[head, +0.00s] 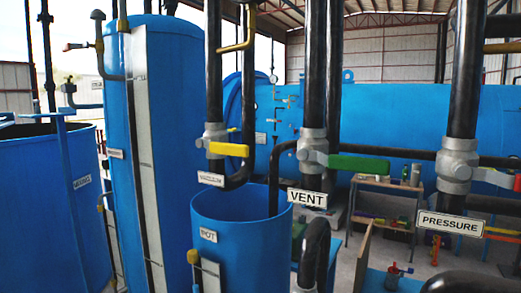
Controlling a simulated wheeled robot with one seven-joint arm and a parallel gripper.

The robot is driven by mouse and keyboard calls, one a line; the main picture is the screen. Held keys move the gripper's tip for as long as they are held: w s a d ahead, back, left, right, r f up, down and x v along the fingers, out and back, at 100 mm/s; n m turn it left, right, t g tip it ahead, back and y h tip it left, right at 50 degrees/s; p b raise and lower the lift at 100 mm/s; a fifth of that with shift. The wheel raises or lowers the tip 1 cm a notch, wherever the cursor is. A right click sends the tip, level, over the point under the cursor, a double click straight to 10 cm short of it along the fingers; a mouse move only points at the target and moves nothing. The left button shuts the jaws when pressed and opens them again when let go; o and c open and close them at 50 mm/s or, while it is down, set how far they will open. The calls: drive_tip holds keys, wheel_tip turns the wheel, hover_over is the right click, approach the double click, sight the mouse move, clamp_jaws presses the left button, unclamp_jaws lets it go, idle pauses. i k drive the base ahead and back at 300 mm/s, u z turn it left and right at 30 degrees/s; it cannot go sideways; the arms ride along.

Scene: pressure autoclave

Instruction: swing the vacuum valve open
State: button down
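The vacuum valve (214,137) is a grey valve body on a black vertical pipe, left of centre in the head view. Its yellow lever (229,149) points right and lies roughly level, across the pipe. A small white plate (210,179) hangs below it; its lettering is hard to read and looks like "VACUUM". My gripper is not in view.
The vent valve's green lever (360,163) and the pressure valve's red lever (500,179) stick out to the right. A blue pot (240,240) stands below the vacuum valve. Tall blue tanks (180,100) stand left. A shelf (388,187) stands behind.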

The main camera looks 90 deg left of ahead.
sight(229, 149)
drive_tip(key=u, duration=3.1)
